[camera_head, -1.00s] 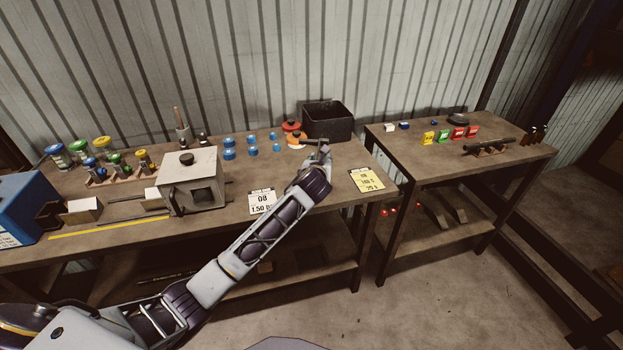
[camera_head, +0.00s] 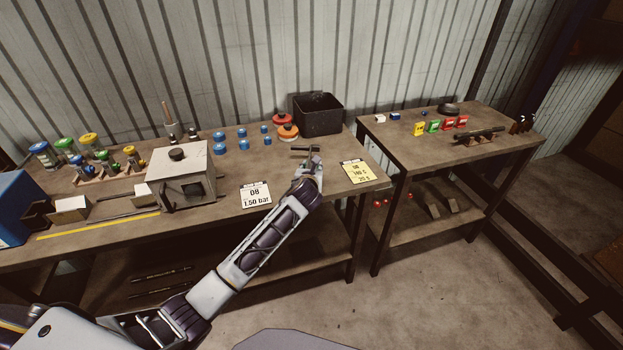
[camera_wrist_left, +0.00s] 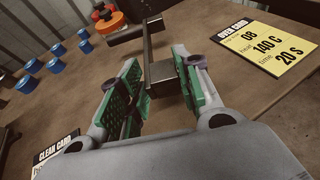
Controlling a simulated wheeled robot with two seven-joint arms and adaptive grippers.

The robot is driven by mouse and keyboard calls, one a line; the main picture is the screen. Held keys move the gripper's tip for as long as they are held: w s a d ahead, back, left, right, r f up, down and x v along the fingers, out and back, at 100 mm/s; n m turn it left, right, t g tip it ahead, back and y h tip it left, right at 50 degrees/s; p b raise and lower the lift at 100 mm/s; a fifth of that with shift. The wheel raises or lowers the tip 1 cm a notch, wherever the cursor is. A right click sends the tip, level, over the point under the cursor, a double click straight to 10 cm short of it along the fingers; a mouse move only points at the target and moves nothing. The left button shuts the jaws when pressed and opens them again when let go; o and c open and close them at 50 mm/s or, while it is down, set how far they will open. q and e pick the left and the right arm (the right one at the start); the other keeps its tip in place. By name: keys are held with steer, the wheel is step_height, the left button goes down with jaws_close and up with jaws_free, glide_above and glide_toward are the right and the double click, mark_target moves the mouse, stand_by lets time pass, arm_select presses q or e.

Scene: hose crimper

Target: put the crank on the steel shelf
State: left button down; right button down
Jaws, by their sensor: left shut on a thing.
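The crank (camera_head: 302,149) is a dark metal piece with a crossbar at its far end. My left gripper (camera_head: 311,165) is shut on it above the front right part of the left workbench. In the left wrist view, the crank (camera_wrist_left: 157,70) sits between the green finger pads of my left gripper (camera_wrist_left: 150,88), its bar pointing away. Whether it touches the bench is hard to tell. A lower shelf (camera_head: 425,220) shows under the right bench, and another (camera_head: 225,265) under the left one. I cannot tell which is the steel shelf. My right gripper is out of view.
A black bin (camera_head: 318,118) and orange-topped pots (camera_head: 287,131) stand behind the gripper. A yellow card (camera_head: 358,172) and white card (camera_head: 255,195) lie nearby. A grey boxy machine (camera_head: 181,177) stands left. The right bench (camera_head: 400,150) has bare top at its front left.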

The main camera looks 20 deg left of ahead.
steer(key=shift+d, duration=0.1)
arm_select(q)
steer(key=shift+f, duration=1.75)
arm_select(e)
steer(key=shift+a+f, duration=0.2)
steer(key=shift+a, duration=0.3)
arm_select(q)
steer(key=shift+f, duration=0.1)
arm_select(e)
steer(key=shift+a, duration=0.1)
arm_select(q)
steer(key=c, duration=1.2)
jaws_free()
steer(key=shift+f, duration=0.1)
steer(key=shift+o, duration=1)
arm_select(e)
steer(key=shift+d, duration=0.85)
